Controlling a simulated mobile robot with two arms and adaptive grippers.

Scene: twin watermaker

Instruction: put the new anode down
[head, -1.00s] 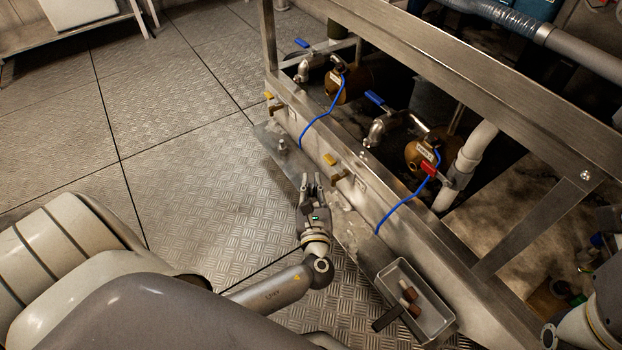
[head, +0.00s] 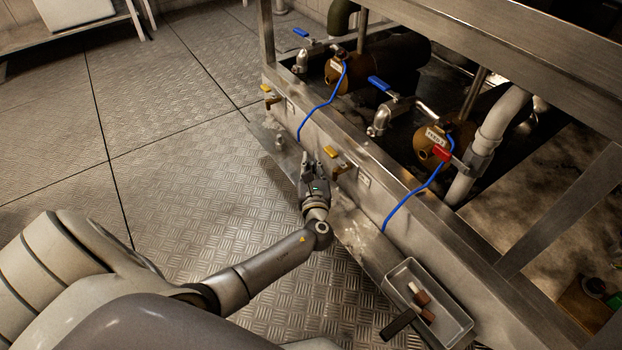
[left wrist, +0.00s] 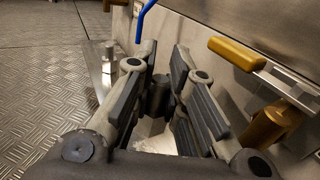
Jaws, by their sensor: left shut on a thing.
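My left gripper (head: 314,165) is over the narrow metal ledge along the frame's foot, with its fingers pointing away from me. In the left wrist view, its two fingers (left wrist: 165,85) stand either side of a dark grey cylindrical piece (left wrist: 158,96), which I take to be the new anode. The gripper is shut on it; the fingers hide much of it, and I cannot tell whether it touches the ledge. A small silver-grey fitting (head: 279,143) stands farther along the ledge; it also shows in the left wrist view (left wrist: 110,62). My right gripper is out of view.
A yellow-handled brass valve (head: 340,168) is close to the right of my left gripper. Blue hoses (head: 408,205) hang over the frame's side. A metal tray (head: 462,325) at the lower right holds brown and pale pieces. The chequered floor at left is clear.

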